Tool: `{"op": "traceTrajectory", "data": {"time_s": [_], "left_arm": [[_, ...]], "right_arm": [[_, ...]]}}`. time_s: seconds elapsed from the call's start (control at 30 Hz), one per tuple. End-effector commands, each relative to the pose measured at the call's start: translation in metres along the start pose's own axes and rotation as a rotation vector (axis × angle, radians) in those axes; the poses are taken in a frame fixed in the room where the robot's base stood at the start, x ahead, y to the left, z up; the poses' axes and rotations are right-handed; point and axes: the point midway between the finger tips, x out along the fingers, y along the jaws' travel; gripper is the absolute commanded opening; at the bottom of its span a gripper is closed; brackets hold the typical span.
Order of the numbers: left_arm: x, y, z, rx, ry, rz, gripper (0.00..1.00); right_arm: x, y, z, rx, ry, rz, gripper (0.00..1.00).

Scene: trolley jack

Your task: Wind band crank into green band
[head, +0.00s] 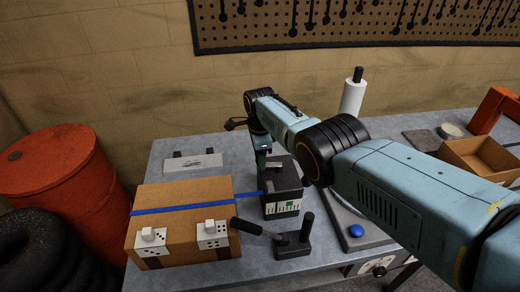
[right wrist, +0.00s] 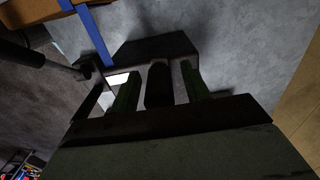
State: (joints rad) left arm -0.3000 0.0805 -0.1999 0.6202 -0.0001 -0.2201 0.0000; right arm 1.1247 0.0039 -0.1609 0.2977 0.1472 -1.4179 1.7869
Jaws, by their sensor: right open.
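A black winding unit (head: 283,187) stands on the grey bench with a blue band running left from it. Its front carries a white scale with a green band (head: 290,204). My right gripper (head: 268,160) is over the top of this unit, pointing down. In the right wrist view its two fingers (right wrist: 160,88) are open, with a dark rounded post (right wrist: 158,85) between them. The post looks like the crank's knob, with gaps to the fingers; whether it touches is unclear. The rest of the crank is hidden in shadow and behind the gripper. My left gripper is not in view.
A cardboard box (head: 180,194) with the blue strap (head: 175,208) stands left. A black lever handle (head: 245,226) and a block with an upright knob (head: 307,225) are in front. A white roll (head: 352,95) stands behind. An open carton (head: 480,158) is at right.

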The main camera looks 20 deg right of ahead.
Motion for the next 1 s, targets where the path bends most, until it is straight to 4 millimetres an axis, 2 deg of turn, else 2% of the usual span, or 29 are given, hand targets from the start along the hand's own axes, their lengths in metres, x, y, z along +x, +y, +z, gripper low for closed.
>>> {"op": "traceTrajectory", "data": {"time_s": [0.17,0.27,0.4,0.7,0.83,1.0], "left_arm": [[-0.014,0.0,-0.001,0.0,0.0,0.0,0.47],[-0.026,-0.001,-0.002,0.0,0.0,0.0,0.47],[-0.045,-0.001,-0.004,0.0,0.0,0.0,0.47],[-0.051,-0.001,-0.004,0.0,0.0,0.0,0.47],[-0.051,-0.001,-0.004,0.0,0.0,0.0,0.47],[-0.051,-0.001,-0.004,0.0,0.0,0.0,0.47]], "right_arm": [[-0.016,0.0,0.0,0.0,-0.001,-0.001,0.47],[-0.032,0.0,0.0,0.0,-0.001,-0.002,0.47],[-0.062,-0.001,0.0,0.0,-0.001,-0.004,0.47],[-0.115,-0.001,0.0,0.001,-0.001,-0.005,0.47],[-0.128,-0.001,-0.001,0.001,0.0,-0.003,0.47],[-0.134,0.0,-0.001,0.001,0.001,-0.002,0.47]]}}
